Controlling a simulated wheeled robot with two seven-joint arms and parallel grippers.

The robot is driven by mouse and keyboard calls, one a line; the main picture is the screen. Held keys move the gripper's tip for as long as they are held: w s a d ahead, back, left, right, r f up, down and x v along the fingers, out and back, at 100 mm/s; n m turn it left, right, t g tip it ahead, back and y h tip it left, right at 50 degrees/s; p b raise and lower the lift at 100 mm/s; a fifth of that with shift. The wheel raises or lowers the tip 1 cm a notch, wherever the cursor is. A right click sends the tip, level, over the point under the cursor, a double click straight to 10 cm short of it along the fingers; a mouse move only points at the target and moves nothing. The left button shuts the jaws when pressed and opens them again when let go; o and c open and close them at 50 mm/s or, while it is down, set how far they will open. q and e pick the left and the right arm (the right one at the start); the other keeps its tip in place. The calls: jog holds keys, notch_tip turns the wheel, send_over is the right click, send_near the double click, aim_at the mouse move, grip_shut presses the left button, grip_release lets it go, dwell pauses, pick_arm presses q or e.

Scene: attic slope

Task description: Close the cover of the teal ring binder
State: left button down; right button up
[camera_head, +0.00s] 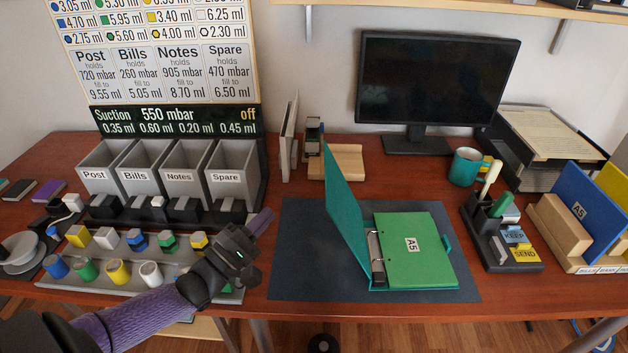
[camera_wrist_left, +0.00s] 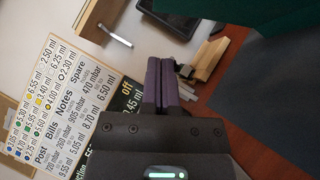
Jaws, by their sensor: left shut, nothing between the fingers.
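The teal ring binder lies open on the dark desk mat (camera_head: 310,275). Its cover (camera_head: 343,205) stands up steeply, leaning a little to the left. Its green A5 block (camera_head: 420,250) lies flat to the right of the rings (camera_head: 376,258). My left gripper (camera_head: 262,221) is shut and empty, to the left of the cover and apart from it. In the left wrist view its purple fingers (camera_wrist_left: 161,85) are together, and part of the teal cover (camera_wrist_left: 255,12) shows at the top right. My right gripper is not in view.
Left of the mat stand grey bins (camera_head: 240,180) and several coloured cups and blocks. Behind the binder are a wooden stand (camera_head: 345,162) and a monitor (camera_head: 435,80). To the right are a teal mug (camera_head: 466,167) and a pen organizer (camera_head: 500,235). The mat left of the binder is clear.

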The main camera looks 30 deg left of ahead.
aim_at(327, 168)
pick_arm(q)
jog(key=d+b+x, duration=0.1)
jog(key=d+x, duration=0.1)
jog(key=x, duration=0.9)
jog(key=shift+d+r, duration=0.35)
jog(key=shift+d, duration=0.05)
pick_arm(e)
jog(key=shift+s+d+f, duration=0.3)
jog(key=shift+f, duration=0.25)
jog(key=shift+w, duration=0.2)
pick_arm(q)
jog(key=shift+r, duration=0.1)
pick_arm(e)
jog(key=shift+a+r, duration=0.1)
